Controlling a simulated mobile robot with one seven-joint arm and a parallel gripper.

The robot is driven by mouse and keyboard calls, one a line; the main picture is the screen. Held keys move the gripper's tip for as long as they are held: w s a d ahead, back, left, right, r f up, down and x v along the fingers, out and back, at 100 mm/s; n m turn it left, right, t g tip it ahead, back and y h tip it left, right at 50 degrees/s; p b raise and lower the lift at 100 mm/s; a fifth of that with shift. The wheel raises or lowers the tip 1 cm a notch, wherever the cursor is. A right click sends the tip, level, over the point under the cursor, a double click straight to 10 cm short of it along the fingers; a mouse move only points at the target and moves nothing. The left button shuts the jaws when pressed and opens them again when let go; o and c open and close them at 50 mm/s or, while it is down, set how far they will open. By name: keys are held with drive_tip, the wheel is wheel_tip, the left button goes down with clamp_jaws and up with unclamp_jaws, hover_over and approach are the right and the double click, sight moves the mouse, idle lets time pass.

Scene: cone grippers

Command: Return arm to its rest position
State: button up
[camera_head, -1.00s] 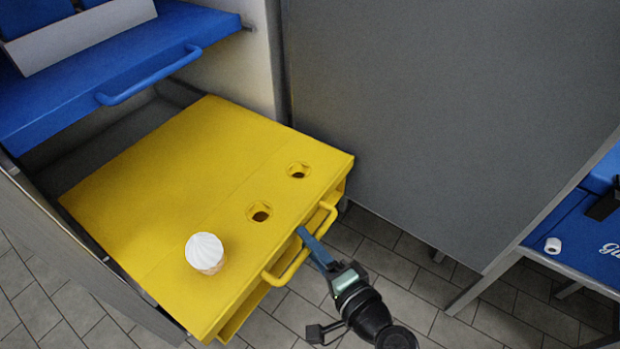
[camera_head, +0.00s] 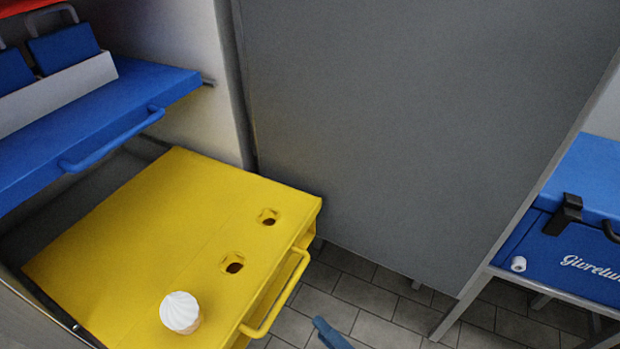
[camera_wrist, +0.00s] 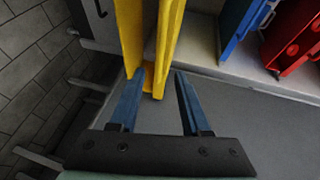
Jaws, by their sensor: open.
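In the head view only the blue fingertip end of my gripper (camera_head: 330,335) shows at the bottom edge, to the right of the yellow drawer's handle and apart from it. In the wrist view my gripper (camera_wrist: 154,92) is open, with two blue fingers spread and nothing held between them. The yellow drawer (camera_head: 150,215) is pulled out; its edge (camera_wrist: 168,40) shows beyond the fingers in the wrist view. A white-topped cone (camera_head: 180,311) stands on the drawer near its front left. Two holes (camera_head: 233,262) in the drawer top are empty.
A blue shelf (camera_head: 90,115) with a handle is above the yellow drawer at left. A large grey panel (camera_head: 400,120) stands behind. A blue cooler box (camera_head: 575,245) with a black latch sits on a rack at right. Tiled floor (camera_head: 370,300) is open between them.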

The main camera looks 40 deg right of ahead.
drive_tip(key=shift+s+r, duration=0.1)
drive_tip(key=shift+s, duration=0.5)
